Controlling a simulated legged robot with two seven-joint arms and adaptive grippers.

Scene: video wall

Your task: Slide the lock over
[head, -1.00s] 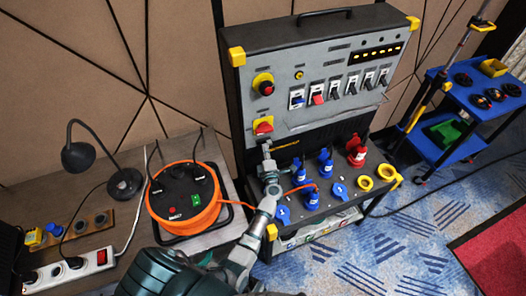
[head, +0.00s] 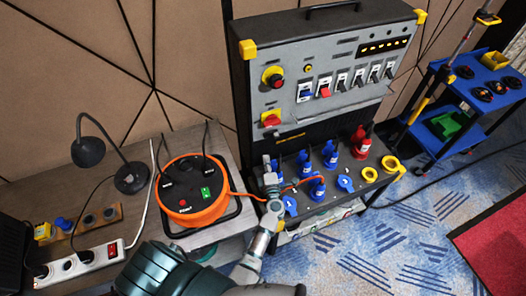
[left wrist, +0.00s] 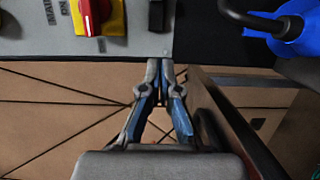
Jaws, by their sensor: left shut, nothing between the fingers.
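The black power cabinet (head: 330,20) has a grey control panel. Low on its left side is a red rotary switch on a yellow plate (head: 271,118). This switch also shows at the top left of the left wrist view (left wrist: 97,17). I cannot make out a separate lock. My left gripper (head: 267,158) is below the switch, in front of the panel's lower left edge. In the left wrist view its fingertips (left wrist: 161,66) are shut together and empty, right of and below the switch. My right gripper is not in view.
Several blue plugs (head: 331,155) and a red plug (head: 361,142) stand on the cabinet's lower shelf. An orange cable reel (head: 190,190) and a desk lamp (head: 88,150) are on the left table. A blue cart (head: 470,100) stands at the right.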

